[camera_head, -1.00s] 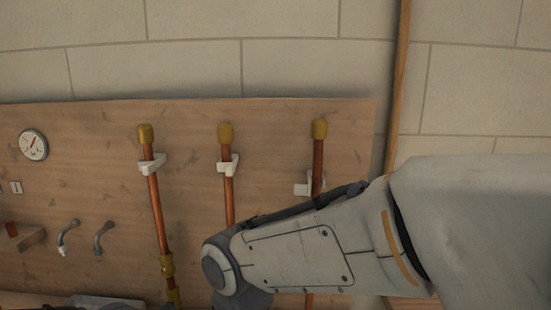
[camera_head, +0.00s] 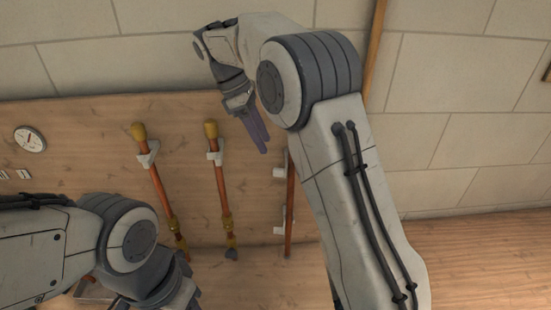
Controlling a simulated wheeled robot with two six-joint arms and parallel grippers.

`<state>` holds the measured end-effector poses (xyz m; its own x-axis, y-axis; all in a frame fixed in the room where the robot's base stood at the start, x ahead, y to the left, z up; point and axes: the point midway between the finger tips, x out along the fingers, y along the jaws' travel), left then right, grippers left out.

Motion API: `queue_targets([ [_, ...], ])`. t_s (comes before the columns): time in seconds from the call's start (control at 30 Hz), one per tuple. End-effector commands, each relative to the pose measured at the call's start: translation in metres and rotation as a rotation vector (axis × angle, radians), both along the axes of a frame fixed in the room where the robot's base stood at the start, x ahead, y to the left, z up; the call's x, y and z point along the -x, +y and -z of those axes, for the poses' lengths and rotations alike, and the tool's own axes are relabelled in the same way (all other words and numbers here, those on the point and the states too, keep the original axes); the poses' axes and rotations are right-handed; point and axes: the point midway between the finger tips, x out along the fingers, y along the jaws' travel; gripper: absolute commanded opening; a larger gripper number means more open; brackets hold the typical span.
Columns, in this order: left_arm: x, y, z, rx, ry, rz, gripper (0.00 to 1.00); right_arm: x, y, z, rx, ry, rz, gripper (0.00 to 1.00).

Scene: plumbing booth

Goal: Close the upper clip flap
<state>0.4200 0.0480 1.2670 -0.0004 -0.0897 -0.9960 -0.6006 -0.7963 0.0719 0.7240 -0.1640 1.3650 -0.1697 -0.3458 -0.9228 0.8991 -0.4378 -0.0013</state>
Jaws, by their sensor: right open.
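Several white clips sit on the copper pipes of the wooden board. The right pipe (camera_head: 290,205) has an upper clip (camera_head: 280,172) and a lower clip (camera_head: 279,230), both at its left side; flap positions are too small to tell. The middle pipe has an upper clip (camera_head: 214,158), and the left pipe has another (camera_head: 147,156). My right gripper (camera_head: 260,142) is open and empty, pointing down, up and left of the right pipe's upper clip in the picture. My right arm hides the right pipe's top. My left arm is at the lower left; its gripper (camera_head: 183,304) is mostly cut off.
A round gauge (camera_head: 30,139) is on the board (camera_head: 90,130) at the left. A block wall (camera_head: 460,100) stands behind, with a wooden post (camera_head: 374,40) to the right. The wooden floor (camera_head: 480,240) at the right is clear.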

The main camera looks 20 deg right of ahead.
Motion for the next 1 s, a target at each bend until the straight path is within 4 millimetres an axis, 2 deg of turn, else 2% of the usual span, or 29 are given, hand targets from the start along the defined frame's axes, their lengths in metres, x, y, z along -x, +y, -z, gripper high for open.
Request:
queue_targets([
  [0.3,0.000,0.000,-0.014,0.000,0.000,-0.001,0.50,0.012,-0.020,0.051,-0.001,0.004,0.002,0.50],
  [0.43,0.000,0.000,-0.018,0.000,0.000,-0.002,0.50,0.014,-0.026,0.067,-0.001,0.003,0.003,0.50],
  [0.6,0.000,0.000,-0.020,0.000,0.000,-0.002,0.50,0.015,-0.029,0.078,-0.002,-0.001,0.002,0.50],
  [0.87,0.000,0.000,-0.020,0.000,0.000,-0.002,0.50,0.015,-0.029,0.080,-0.002,-0.002,0.002,0.50],
  [0.97,0.000,0.000,-0.020,0.000,0.000,-0.002,0.50,0.015,-0.029,0.080,-0.002,-0.002,0.002,0.16],
  [1.0,0.000,0.000,-0.020,0.000,0.000,-0.002,0.50,0.015,-0.029,0.080,-0.002,-0.002,0.002,0.00],
])
